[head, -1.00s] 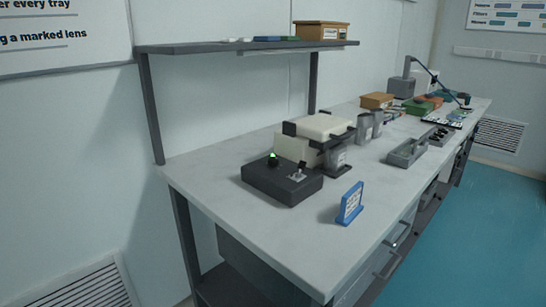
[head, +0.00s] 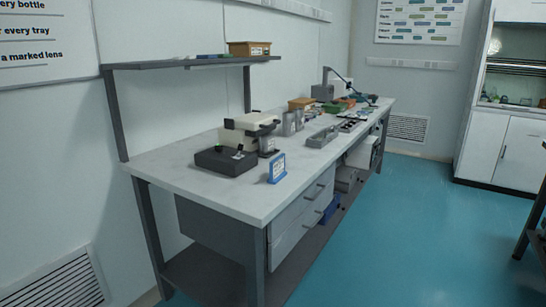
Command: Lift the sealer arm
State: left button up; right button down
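The sealer (head: 238,137) is a cream-coloured device on the near part of the long white-topped table (head: 168,168). Its upper part, the sealer arm (head: 246,122), has dark fittings and appears lowered over the body. A dark control box (head: 226,161) with a small switch sits in front of it. Neither of my grippers shows in the head view, so their state is hidden.
A blue sign (head: 277,168) stands near the table's front edge. Grey containers (head: 293,122) and a grey tray (head: 323,137) are beyond the sealer. A shelf (head: 190,62) overhangs the back. The blue floor (head: 400,220) at right is clear.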

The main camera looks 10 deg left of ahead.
aim_at(259, 124)
jog(key=z, duration=1)
jog(key=i, duration=0.65)
jog(key=u, duration=0.65)
